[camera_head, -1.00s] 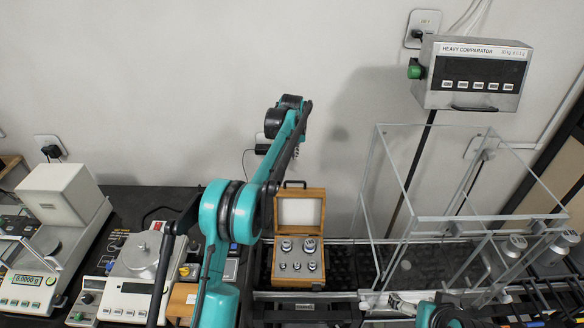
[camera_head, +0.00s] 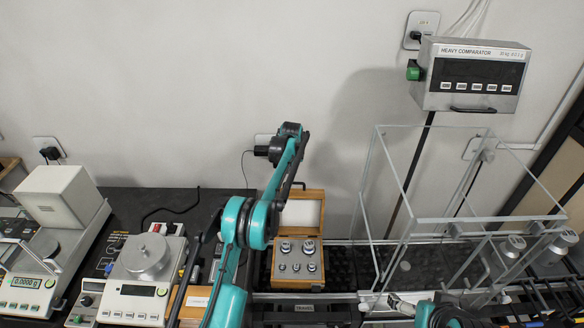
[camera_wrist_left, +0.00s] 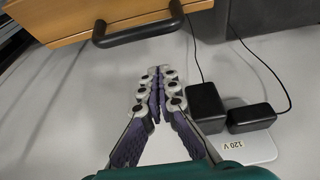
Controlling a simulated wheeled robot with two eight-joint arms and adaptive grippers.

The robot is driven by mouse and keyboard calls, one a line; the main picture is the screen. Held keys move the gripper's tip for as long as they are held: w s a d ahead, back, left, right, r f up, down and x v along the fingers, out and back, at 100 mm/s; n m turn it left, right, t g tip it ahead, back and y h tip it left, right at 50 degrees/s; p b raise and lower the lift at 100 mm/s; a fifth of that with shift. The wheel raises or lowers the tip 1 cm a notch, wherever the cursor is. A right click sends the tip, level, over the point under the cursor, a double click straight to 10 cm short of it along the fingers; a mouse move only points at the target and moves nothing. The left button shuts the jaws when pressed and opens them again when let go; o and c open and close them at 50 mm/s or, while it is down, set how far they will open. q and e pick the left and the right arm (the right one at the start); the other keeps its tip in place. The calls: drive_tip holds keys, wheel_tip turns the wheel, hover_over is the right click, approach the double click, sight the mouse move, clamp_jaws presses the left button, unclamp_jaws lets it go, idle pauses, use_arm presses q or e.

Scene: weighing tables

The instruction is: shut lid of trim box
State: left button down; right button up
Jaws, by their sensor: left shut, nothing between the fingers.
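The trim box appears to be the wooden case (camera_head: 313,271) with several metal weights (camera_head: 297,247) in its front part. Its lid (camera_head: 301,213) stands open and upright at the back, with a pale inner face. My left arm reaches up beside the box and bends down at the lid's left edge. The left gripper is hidden in the head view. In the left wrist view its fingers (camera_wrist_left: 158,80) are shut and empty. The lid's wooden edge (camera_wrist_left: 60,20) and black handle (camera_wrist_left: 150,32) lie above the fingertips, apart from them. The right gripper cannot be made out.
Black power adapters (camera_wrist_left: 207,102) on a wall outlet are beside the fingers in the wrist view. A balance (camera_head: 135,290) stands left of my arm. A clear glass enclosure (camera_head: 395,190) stands right of the box, below the heavy comparator display (camera_head: 470,75).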

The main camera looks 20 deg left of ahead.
use_arm(q)
drive_tip(key=shift+s+d+r, duration=0.1)
drive_tip(key=shift+s+d, duration=0.15)
drive_tip(key=shift+s, duration=0.6)
drive_tip(key=shift+s+d+r, duration=0.1)
drive_tip(key=shift+s+d, duration=0.1)
drive_tip(key=shift+s, duration=0.65)
